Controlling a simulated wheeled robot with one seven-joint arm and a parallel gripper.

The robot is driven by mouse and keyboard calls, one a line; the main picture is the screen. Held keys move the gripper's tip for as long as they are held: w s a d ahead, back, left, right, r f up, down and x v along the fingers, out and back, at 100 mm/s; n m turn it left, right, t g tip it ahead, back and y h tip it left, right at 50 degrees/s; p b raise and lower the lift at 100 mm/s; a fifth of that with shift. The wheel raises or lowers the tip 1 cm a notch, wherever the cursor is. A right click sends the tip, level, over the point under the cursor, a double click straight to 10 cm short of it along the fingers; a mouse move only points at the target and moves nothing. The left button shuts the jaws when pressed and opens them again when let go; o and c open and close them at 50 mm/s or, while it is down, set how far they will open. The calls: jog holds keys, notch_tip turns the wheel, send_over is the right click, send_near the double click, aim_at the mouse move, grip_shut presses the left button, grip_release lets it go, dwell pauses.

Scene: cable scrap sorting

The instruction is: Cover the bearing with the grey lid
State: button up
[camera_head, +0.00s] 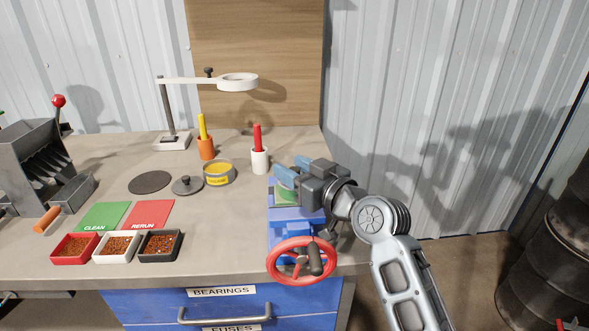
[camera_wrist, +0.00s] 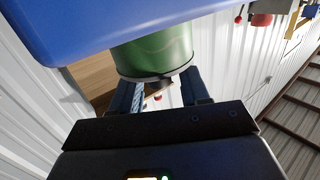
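The grey lid (camera_head: 187,186), a round disc with a dark knob, lies on the bench left of a yellow-topped labelled tin (camera_head: 219,174). I cannot make out a bearing; one drawer is marked BEARINGS. My gripper (camera_head: 299,170) is over the blue vise at the bench's right side, well right of the lid. In the wrist view my gripper's fingers (camera_wrist: 163,92) are apart, with a gap between them. A green rounded thing (camera_wrist: 155,52) overlaps their tips there; whether they touch it is unclear. It also shows at the vise in the head view (camera_head: 285,196).
The blue vise (camera_head: 287,227) has a red handwheel (camera_head: 301,261). A dark disc (camera_head: 150,182), a white lamp (camera_head: 238,82), orange (camera_head: 206,148) and white (camera_head: 260,160) holders, green and red mats and three small trays stand on the bench. Bare bench lies between the mats and vise.

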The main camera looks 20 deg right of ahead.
jog(key=shift+o, duration=0.9)
